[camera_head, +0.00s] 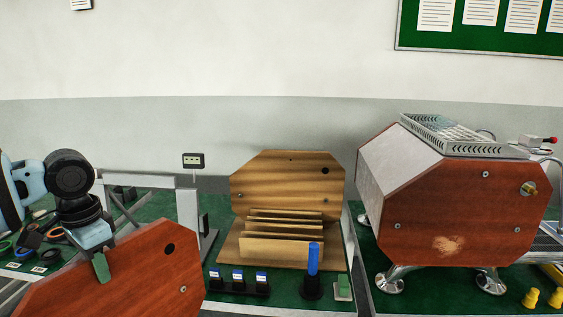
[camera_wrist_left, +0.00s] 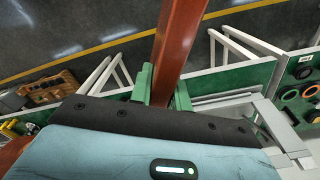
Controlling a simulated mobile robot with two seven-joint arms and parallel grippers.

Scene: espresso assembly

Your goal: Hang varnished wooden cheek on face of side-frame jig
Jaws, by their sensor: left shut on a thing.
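The varnished wooden cheek (camera_head: 135,282) is a reddish-brown panel with cut corners, a dark hole and a small metal fitting. It fills the lower left of the head view, its bottom cut off by the picture edge. My left gripper (camera_head: 101,265) is shut on its upper edge. In the left wrist view the green fingers of my left gripper (camera_wrist_left: 163,90) clasp the cheek (camera_wrist_left: 179,42), seen edge-on. A grey frame (camera_head: 187,208), apparently the side-frame jig, stands behind the cheek, which partly hides it. My right gripper is not in view.
A pale wooden slotted rack (camera_head: 283,247) stands mid-bench, with a blue-topped peg (camera_head: 313,258) and small black holders (camera_head: 238,283) in front. An espresso machine (camera_head: 445,205) with a reddish side panel stands at right. Coloured rings (camera_head: 55,235) lie at left.

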